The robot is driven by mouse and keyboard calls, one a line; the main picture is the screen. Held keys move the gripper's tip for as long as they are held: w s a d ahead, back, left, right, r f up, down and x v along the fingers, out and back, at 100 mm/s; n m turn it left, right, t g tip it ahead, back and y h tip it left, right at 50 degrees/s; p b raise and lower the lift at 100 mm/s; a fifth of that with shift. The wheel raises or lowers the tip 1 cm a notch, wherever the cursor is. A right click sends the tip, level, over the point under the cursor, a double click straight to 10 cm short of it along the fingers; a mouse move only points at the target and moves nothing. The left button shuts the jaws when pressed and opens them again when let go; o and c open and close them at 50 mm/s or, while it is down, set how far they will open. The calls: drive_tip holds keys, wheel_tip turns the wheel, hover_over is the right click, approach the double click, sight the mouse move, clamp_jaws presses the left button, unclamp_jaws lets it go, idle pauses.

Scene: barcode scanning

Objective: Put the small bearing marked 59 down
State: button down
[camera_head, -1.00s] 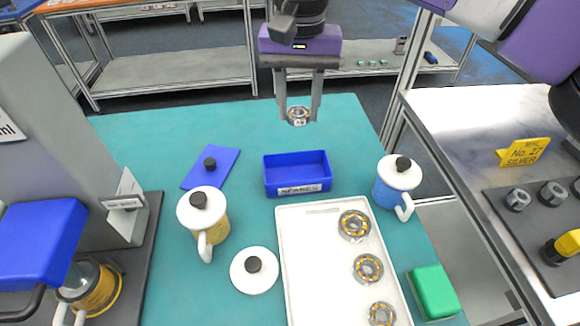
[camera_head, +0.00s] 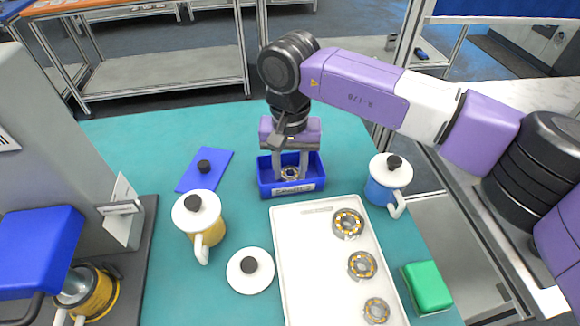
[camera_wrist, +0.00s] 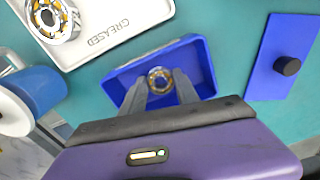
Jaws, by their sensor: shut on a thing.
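The small bearing (camera_head: 289,173) is a metal ring with a tan inner part; its marking is too small to read. My gripper (camera_head: 290,174) is shut on it, with the fingers reaching down inside the blue bin (camera_head: 293,189). In the wrist view the bearing (camera_wrist: 160,80) sits between the fingertips over the bin floor, within the walls of the bin (camera_wrist: 203,62). I cannot tell whether it touches the floor.
A white tray (camera_head: 310,240) with three larger bearings lies in front, marked "GREASED". A blue lidded mug (camera_head: 381,190) stands to the right, a yellow one (camera_head: 208,235) to the left. A blue lid (camera_head: 212,158) lies left of the bin.

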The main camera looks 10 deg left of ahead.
drive_tip(key=shift+f, duration=0.25)
drive_tip(key=c, duration=0.9)
unclamp_jaws()
wheel_tip(320, 180, up, 12)
drive_tip(key=b, duration=0.1)
drive_tip(key=shift+r, duration=0.15)
